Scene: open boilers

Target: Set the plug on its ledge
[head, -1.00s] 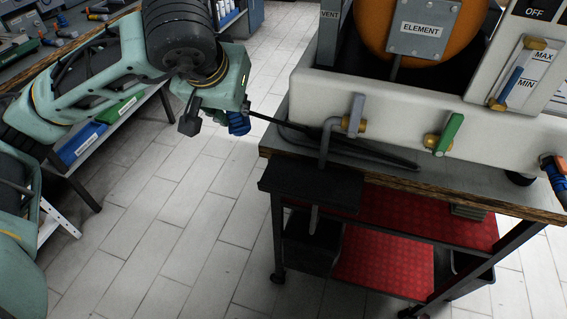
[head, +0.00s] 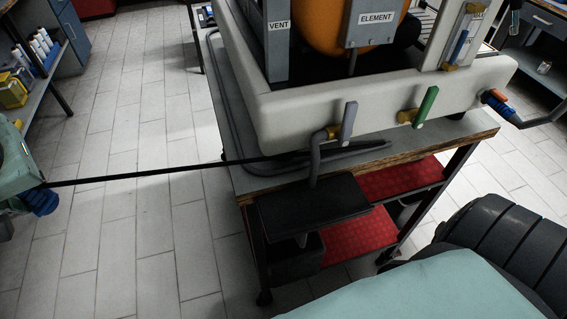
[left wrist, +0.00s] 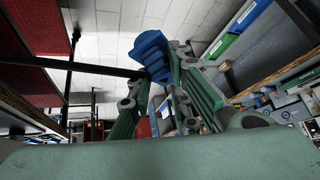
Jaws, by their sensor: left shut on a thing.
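The blue plug (head: 41,201) hangs at the left edge of the head view, out over the floor and away from the boiler stand. Its black cord (head: 160,175) runs nearly straight to the stand's top. My left gripper (left wrist: 158,66) is shut on the plug (left wrist: 152,50), which shows between its fingers in the left wrist view. In the head view that gripper is mostly cut off. A dark, flat ledge (head: 312,207) juts from the front of the stand, empty, below a grey pipe. My right gripper is out of view.
The white boiler (head: 300,118) with grey and green taps stands on a wood-edged top (head: 440,148) above red shelves (head: 355,238). Clear tiled floor lies left of the stand. Shelves with bottles (head: 40,50) stand at far left. My right arm fills the lower right.

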